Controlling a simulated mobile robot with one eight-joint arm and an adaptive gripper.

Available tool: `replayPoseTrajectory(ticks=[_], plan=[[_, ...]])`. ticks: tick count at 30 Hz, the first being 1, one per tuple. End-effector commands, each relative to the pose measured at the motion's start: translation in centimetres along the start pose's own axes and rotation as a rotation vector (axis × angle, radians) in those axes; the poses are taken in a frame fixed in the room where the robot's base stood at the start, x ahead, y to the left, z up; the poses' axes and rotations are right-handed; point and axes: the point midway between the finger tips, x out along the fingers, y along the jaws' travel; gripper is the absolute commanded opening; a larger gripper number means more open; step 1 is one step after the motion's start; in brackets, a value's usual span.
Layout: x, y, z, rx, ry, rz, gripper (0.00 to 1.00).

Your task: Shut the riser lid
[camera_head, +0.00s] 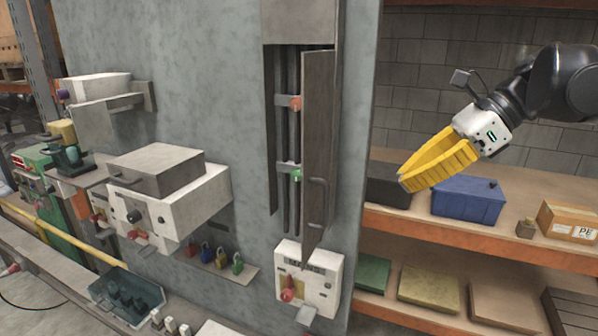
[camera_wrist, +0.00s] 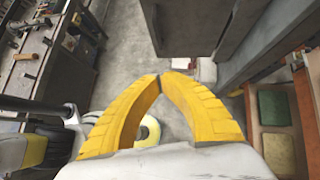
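The riser lid (camera_head: 318,140) is a tall, narrow dark-grey panel with a small handle on its face. It stands open, swung out from the wall. The riser recess (camera_head: 270,130) shows to its left, with vertical pipes, a red valve (camera_head: 295,103) and a green valve (camera_head: 296,174). My gripper (camera_head: 404,184), with yellow ribbed fingers, is to the right of the lid and apart from it. In the wrist view its fingertips (camera_wrist: 160,78) come together with nothing seen between them. Dark upright panels (camera_wrist: 245,40) show beyond them; I cannot tell which is the lid.
A white box with a red switch (camera_head: 309,282) is on the wall below the lid. Shelves (camera_head: 480,235) with a blue case (camera_head: 467,200) and cartons stand behind my gripper. A white box with a grey lid (camera_head: 160,190) juts from the wall at left. Bare floor (camera_wrist: 125,60) shows ahead of the fingers.

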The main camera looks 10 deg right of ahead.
Motion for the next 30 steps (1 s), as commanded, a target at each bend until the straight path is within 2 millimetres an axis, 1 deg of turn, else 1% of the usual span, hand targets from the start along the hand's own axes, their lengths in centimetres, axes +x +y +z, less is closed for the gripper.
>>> replayPoseTrajectory(ticks=[5,12,15,18,21,25,30], plan=[[2.9,0.1,0.0,-0.004,0.001,0.002,0.00],[8.1,0.1,0.1,-0.006,0.002,0.002,0.00],[9.9,0.1,0.2,-0.007,0.002,0.003,0.00],[10.9,0.1,1.5,-0.007,0.002,0.003,0.00],[11.7,0.1,2.2,-0.006,0.003,0.001,0.00],[12.3,0.1,2.6,-0.005,0.003,0.000,0.00],[12.5,0.1,2.7,-0.004,0.003,-0.001,0.00]])
